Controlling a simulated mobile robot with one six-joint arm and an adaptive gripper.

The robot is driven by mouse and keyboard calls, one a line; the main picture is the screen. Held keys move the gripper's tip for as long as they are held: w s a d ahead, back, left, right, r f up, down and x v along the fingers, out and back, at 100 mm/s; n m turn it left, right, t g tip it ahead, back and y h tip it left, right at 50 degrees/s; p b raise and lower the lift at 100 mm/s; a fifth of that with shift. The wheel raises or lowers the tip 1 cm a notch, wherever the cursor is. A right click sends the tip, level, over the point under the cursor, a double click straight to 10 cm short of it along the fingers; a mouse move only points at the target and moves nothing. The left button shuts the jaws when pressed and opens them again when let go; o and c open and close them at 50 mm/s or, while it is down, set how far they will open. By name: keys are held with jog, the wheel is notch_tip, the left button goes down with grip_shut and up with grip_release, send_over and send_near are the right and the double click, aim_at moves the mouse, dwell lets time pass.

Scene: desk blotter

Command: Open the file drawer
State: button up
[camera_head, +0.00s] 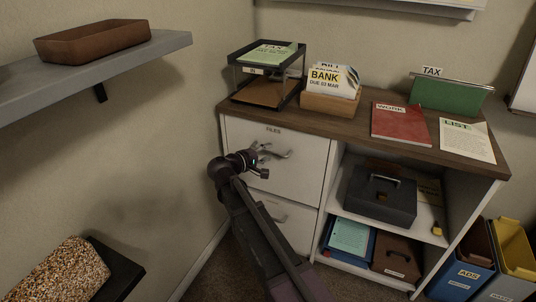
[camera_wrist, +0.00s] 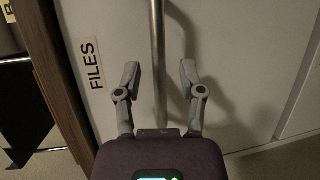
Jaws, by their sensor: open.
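The file drawer (camera_head: 304,160) is the upper white drawer of the desk unit, with a "FILES" label (camera_wrist: 91,64) on its front. It looks shut. Its metal bar handle (camera_head: 280,155) also shows in the wrist view (camera_wrist: 157,45), running between my two fingers. My gripper (camera_head: 262,160) is at the handle, fingers apart on either side of it. In the wrist view my gripper (camera_wrist: 158,75) is open, and a gap shows between each finger and the bar. My gripper and arm hide part of the drawer fronts.
A lower drawer (camera_head: 292,216) with its own handle is below. An open shelf with a dark cash box (camera_head: 380,194) is to the right. The wooden desktop (camera_head: 335,125) holds a paper tray (camera_head: 267,92) and a card box (camera_head: 330,104). A wall shelf (camera_head: 95,75) juts out at left.

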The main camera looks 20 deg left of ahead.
jog(key=shift+w+d, duration=0.2)
jog(key=shift+w, duration=0.15)
grip_shut()
jog(key=shift+d, duration=0.1)
